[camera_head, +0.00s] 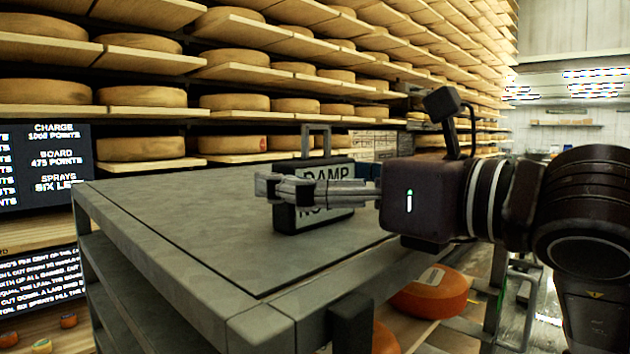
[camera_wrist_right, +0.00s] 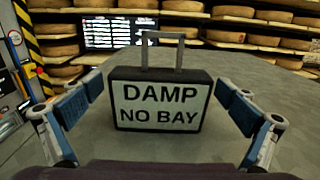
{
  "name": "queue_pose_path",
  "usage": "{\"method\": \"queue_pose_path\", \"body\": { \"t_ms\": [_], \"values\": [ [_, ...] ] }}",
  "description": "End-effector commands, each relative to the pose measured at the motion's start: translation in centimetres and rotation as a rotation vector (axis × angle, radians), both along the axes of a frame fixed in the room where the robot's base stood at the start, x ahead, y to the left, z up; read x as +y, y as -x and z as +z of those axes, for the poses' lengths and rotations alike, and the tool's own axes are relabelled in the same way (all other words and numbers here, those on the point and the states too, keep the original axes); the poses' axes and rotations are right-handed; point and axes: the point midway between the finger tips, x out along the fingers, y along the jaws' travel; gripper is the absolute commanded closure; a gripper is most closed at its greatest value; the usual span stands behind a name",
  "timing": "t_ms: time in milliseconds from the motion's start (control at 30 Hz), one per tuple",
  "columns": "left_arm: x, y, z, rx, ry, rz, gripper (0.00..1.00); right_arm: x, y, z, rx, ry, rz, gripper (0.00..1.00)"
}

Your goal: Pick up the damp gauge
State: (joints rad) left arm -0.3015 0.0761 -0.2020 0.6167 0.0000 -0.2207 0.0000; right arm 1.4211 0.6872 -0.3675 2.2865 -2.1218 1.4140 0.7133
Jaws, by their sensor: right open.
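The damp gauge (camera_head: 327,171) is a dark upright box with a grey handle on top and a white face reading "DAMP NO BAY". It stands on the grey cart top (camera_head: 180,205). In the right wrist view the damp gauge (camera_wrist_right: 160,76) is centred, face on, between the two fingers. My right gripper (camera_head: 262,186) is open and reaches in from the right, hiding part of the face in the head view. In the wrist view its blue-padded fingers (camera_wrist_right: 160,112) are spread on either side of the box, with visible gaps. My left gripper is not in view.
Shelves of cheese wheels (camera_head: 235,103) fill the back. Dark text screens (camera_head: 45,165) stand at the left. Orange cheese wheels (camera_head: 432,292) lie on a lower level under the cart top. The cart top left of the gauge is clear.

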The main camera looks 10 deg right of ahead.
Motion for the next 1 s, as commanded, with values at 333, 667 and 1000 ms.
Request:
{"method": "queue_pose_path", "body": {
  "t_ms": [333, 667, 1000],
  "values": [
    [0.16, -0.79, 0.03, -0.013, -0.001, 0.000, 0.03, -0.04, 0.01, -0.03, 0.001, -0.001, -0.001, 0.20],
    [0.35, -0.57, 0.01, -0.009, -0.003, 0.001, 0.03, -0.07, 0.03, 0.04, -0.001, -0.002, -0.001, 0.49],
    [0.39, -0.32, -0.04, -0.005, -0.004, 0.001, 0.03, -0.07, 0.00, 0.72, -0.002, -0.002, -0.001, 0.49]
  ]
}}
